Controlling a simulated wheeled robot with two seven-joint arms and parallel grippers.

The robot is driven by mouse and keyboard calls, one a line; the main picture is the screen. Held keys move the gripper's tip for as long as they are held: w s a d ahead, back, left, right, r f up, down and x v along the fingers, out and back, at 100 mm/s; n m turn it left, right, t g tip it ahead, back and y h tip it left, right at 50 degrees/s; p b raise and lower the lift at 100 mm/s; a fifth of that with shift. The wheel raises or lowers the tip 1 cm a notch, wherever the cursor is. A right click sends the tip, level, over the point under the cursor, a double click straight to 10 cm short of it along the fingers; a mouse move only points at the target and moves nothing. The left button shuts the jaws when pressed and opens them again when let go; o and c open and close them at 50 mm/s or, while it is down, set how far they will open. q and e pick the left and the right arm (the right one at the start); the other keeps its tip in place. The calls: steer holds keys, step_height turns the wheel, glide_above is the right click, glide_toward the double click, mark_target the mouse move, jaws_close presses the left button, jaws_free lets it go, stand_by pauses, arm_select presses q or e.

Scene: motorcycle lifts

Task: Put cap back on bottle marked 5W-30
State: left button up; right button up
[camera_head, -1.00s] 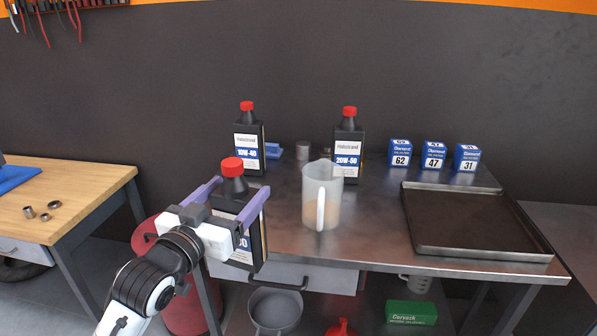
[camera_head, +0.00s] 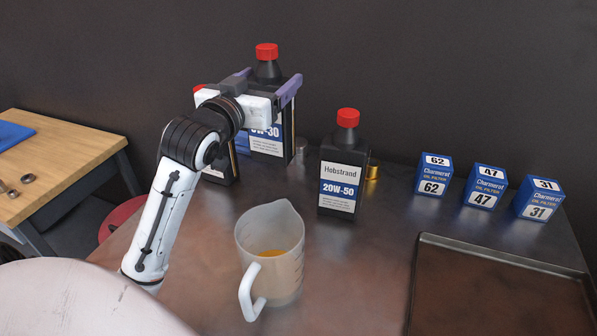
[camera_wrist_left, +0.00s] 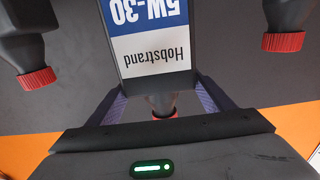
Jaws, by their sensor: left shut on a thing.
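The 5W-30 bottle (camera_head: 268,146) is dark with a white and blue label, and looks upright at the back left of the metal table. A red cap (camera_head: 266,51) sits on its top. My left gripper (camera_head: 271,78) is shut around the bottle's upper part, one purple finger on each side. In the left wrist view the bottle's label (camera_wrist_left: 150,40) shows upside down, and the gripper body partly hides its cap. I cannot tell whether its base touches the table. My right gripper is not in view.
A 20W-50 bottle (camera_head: 343,170) stands to the right; another red-capped bottle (camera_head: 220,172) is partly behind my arm. A measuring jug (camera_head: 272,250) with amber liquid stands in front. Several filter boxes (camera_head: 433,175) and a tray (camera_head: 424,285) are at right. Small cylinders stand behind the bottles.

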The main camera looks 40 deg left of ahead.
arm_select(q)
steer(key=shift+w+r, duration=0.2)
steer(key=shift+r, duration=0.05)
steer(key=shift+s+r, duration=0.1)
steer(key=shift+s, duration=0.15)
step_height(320, 180, down, 6)
steer(key=shift+b, duration=0.4)
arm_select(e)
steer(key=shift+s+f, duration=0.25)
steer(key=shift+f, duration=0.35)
arm_select(q)
steer(key=shift+w, duration=0.1)
steer(key=shift+f, duration=2.05)
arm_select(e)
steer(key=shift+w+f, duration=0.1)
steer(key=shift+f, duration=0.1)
arm_select(q)
steer(key=shift+f+b, duration=0.1)
steer(key=shift+b, duration=0.2)
